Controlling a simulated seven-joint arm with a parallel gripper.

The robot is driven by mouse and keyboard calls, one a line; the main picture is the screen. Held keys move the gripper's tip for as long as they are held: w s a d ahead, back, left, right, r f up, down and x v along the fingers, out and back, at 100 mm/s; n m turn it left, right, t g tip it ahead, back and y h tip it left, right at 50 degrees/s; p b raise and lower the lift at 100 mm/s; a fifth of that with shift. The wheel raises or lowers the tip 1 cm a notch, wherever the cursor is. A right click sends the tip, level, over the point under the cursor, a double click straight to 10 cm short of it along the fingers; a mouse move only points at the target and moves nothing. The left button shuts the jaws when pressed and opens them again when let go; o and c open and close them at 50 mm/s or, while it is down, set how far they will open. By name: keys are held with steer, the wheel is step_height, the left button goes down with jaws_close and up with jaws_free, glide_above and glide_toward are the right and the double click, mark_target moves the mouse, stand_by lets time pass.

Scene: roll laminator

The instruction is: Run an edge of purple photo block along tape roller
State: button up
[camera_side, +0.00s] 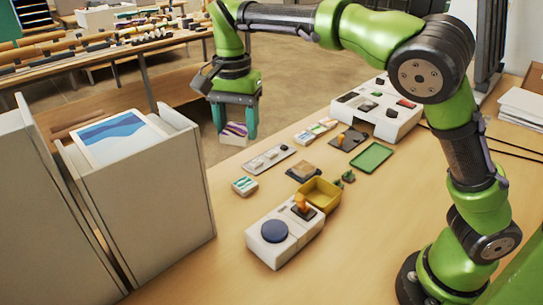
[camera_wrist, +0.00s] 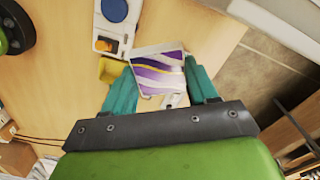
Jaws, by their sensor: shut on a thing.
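The purple photo block (camera_side: 234,130), with purple, white and yellow stripes, is held in the air near the table's far left edge. It also shows in the wrist view (camera_wrist: 158,72), tilted between the teal fingers. My gripper (camera_side: 236,133) is shut on it, one finger at each side, pointing down. No part is clearly recognisable as the tape roller. A white unit (camera_side: 263,247) with a blue disc and an orange part stands on the table, apart from the block.
A yellow tray (camera_side: 320,195), a small striped block (camera_side: 244,186), a grey strip (camera_side: 268,159) and a green tray (camera_side: 372,157) lie on the table. A white panel (camera_side: 378,108) stands behind. A tall grey cabinet (camera_side: 150,205) stands at left. Bare table lies at front right.

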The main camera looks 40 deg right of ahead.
steer(key=n, duration=0.6)
steer(key=shift+w+r+n, duration=0.1)
steer(key=shift+w+n, duration=0.05)
steer(key=shift+n, duration=0.25)
steer(key=n, duration=0.4)
steer(key=shift+a+r, duration=0.1)
steer(key=shift+a, duration=0.05)
steer(key=n, duration=0.1)
glide_toward(249, 226)
steer(key=shift+w+f, duration=0.15)
steer(key=shift+w, duration=0.35)
steer(key=shift+w+f, duration=0.15)
steer(key=shift+w, duration=0.35)
steer(key=shift+s+f, duration=0.25)
steer(key=shift+f, duration=0.6)
steer(key=shift+s+f, duration=0.25)
steer(key=shift+f, duration=0.6)
steer(key=shift+s+f, duration=0.3)
steer(key=shift+f, duration=0.55)
steer(key=shift+s+f, duration=0.35)
steer(key=shift+s+d, duration=0.1)
steer(key=shift+d, duration=0.6)
